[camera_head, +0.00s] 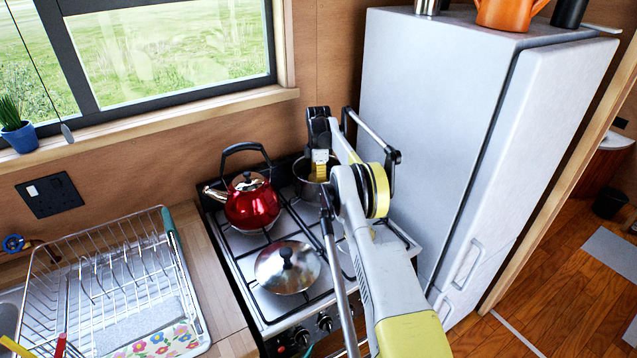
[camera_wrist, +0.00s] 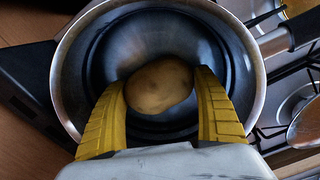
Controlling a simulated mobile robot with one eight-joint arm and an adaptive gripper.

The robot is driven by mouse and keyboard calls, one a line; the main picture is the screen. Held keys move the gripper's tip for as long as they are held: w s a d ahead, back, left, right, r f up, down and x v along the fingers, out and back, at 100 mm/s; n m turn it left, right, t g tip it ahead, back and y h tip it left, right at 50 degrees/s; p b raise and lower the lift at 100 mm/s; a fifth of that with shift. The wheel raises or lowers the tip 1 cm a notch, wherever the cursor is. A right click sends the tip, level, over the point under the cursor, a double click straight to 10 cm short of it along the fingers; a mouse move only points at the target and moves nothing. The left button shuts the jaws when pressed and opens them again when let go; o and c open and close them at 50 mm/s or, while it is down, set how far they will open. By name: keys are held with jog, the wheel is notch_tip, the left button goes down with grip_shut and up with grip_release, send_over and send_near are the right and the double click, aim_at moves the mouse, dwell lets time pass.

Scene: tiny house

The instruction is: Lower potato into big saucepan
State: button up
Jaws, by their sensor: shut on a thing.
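In the wrist view a brown potato (camera_wrist: 158,86) sits between the two yellow fingers of my gripper (camera_wrist: 160,95), which is shut on it. The big saucepan (camera_wrist: 250,58) is a round steel pan below and around the potato in that view. Its handle points to the upper right there. I cannot tell whether the potato touches the pan's bottom. In the head view my gripper (camera_head: 319,172) is over the saucepan (camera_head: 303,188) on the back right of the stove. My arm hides much of the pan, and the potato is mostly hidden there.
A red kettle (camera_head: 251,203) stands on the back left burner. The tall fridge (camera_head: 430,130) is close on the right. A dish rack (camera_head: 110,290) lies at the left.

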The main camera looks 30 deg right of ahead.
jog(key=o, duration=1.3)
jog(key=shift+c, duration=0.2)
jog(key=shift+r, duration=0.1)
